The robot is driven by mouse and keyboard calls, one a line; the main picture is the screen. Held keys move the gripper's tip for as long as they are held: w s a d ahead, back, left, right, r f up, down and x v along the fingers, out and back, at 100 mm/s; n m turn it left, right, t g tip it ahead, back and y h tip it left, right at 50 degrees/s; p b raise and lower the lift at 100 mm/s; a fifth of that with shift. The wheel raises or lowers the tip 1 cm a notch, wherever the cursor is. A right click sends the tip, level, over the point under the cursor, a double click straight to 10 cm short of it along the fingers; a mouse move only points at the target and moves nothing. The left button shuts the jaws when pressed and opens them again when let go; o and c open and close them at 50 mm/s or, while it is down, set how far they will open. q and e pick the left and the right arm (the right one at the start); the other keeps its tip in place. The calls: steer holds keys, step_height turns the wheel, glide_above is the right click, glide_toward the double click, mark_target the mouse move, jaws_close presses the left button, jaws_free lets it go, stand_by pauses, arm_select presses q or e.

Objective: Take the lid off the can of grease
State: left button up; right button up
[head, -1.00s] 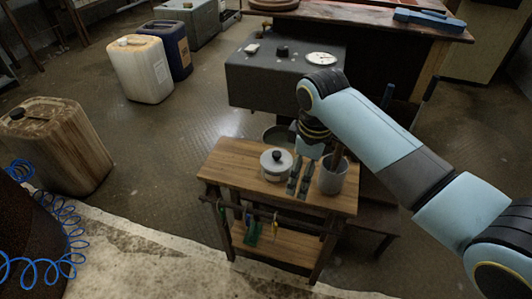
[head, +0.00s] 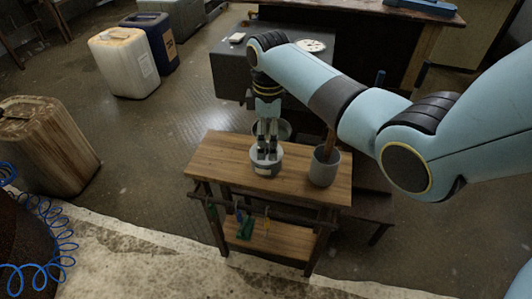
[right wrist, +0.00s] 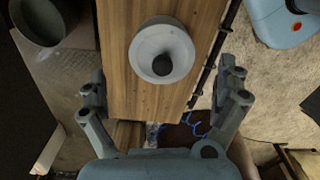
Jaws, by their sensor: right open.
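The can of grease (head: 264,171) is a small grey-white round can standing on the wooden bench top. In the right wrist view its pale lid (right wrist: 145,70) with a dark round knob (right wrist: 171,59) is on the can. My right gripper (head: 268,156) points down over the can in the head view, and its fingers hide most of the lid there. In the right wrist view its two fingers (right wrist: 164,88) are spread wide and empty, with the can ahead between their lines. Whether they touch it cannot be told. My left gripper is not in view.
A grey cup (head: 323,172) with a wooden stick stands right of the can on the wooden bench (head: 215,160). A dark round bowl (right wrist: 38,22) is behind the can. Small tools (head: 244,228) hang from the bench's front rail. The bench top left of the can is clear.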

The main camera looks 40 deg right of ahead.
mark_target(268, 146)
step_height(268, 146, down, 4)
steer(key=shift+s+a+r+b, duration=0.1)
steer(key=shift+b, duration=0.35)
steer(key=c, duration=1.1)
